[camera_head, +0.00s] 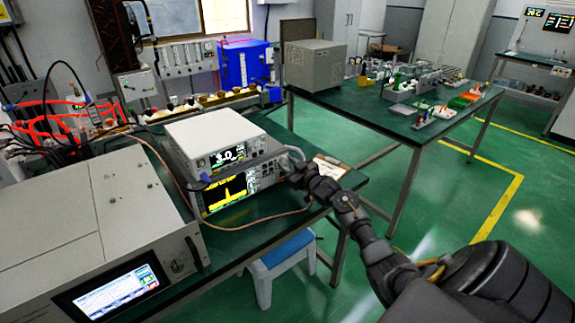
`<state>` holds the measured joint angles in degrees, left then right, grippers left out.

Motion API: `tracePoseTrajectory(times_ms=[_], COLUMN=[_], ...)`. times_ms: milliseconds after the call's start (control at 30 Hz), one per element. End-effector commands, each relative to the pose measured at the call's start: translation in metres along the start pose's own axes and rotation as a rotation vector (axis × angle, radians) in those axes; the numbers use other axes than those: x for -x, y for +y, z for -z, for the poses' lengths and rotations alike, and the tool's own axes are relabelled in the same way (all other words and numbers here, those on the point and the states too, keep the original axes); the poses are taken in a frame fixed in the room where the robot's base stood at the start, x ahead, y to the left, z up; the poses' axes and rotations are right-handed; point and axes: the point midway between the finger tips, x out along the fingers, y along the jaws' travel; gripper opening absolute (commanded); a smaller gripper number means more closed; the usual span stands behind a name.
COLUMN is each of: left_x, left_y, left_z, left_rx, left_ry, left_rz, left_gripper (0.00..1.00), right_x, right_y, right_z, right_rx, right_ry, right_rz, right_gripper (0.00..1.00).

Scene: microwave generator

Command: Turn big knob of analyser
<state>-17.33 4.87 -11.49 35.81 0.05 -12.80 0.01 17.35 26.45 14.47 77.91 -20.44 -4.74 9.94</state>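The analyser (226,195) sits on the green table, with a yellow spectrum trace on its lit screen. A white instrument (213,138) with a lit numeric display is stacked on top of it. My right gripper (287,165) is at the right end of the analyser's front panel, where the controls are. The big knob cannot be made out; the gripper covers part of that area. I cannot tell whether the fingers are open, shut or touching the knob. My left gripper is not in view.
A large grey instrument (90,215) with a lit screen stands at the left front. A cable runs in front of the analyser. A blue-topped stool (284,250) is below the table edge. A clipboard (330,168) lies beside my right gripper.

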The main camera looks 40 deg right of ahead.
Motion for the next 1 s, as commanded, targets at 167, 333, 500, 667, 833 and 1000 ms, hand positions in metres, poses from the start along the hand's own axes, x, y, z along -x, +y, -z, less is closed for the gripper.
tracePoseTrajectory(times_ms=[167, 333, 500, 667, 833, 1000], left_x=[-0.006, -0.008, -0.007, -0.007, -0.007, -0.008], left_y=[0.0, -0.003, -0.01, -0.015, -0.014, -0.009], left_z=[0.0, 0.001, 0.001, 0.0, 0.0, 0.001], left_rx=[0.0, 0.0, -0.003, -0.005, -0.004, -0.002], left_ry=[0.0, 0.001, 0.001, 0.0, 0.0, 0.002], left_rz=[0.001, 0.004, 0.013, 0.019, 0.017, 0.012], left_gripper=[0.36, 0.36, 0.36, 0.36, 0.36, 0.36], right_x=[0.0, 0.0, 0.0, 0.0, 0.0, 0.002], right_y=[0.0, 0.0, 0.0, 0.0, 0.0, 0.0], right_z=[-0.001, -0.001, 0.0, 0.0, 0.0, 0.0], right_rx=[0.177, 0.338, 0.35, 0.349, 0.348, 0.348], right_ry=[0.0, 0.0, 0.001, 0.0, 0.0, 0.0], right_rz=[0.002, 0.001, 0.0, 0.0, 0.0, 0.0], right_gripper=[0.07, 0.07, 0.07, 0.35, 0.39, 0.39])
